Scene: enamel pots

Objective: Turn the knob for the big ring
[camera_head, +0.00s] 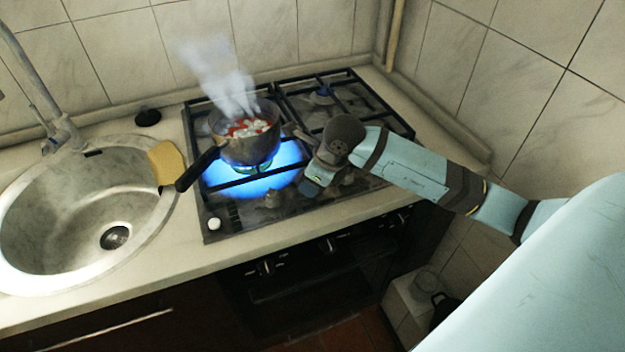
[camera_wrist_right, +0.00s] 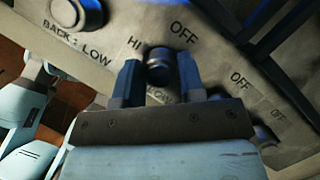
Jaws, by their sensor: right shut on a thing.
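My right gripper (camera_head: 308,188) reaches over the front of the hob from the right. In the right wrist view its two fingers (camera_wrist_right: 160,73) are shut on a dark round knob (camera_wrist_right: 160,58), one finger on each side. The words HI, OFF and LOW are printed around this knob; LOW is partly hidden by the gripper. A pan (camera_head: 250,149) with red and white food stands on a lit ring with a wide blue flame (camera_head: 225,173). Steam rises from it. The knob's pointer cannot be made out. My left gripper is not in view.
Another knob (camera_wrist_right: 80,14) is at the upper left of the wrist view, and one is partly hidden at the lower right. The pan's black handle (camera_head: 197,170) points toward the sink (camera_head: 60,262). Tiled walls close in the back and right.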

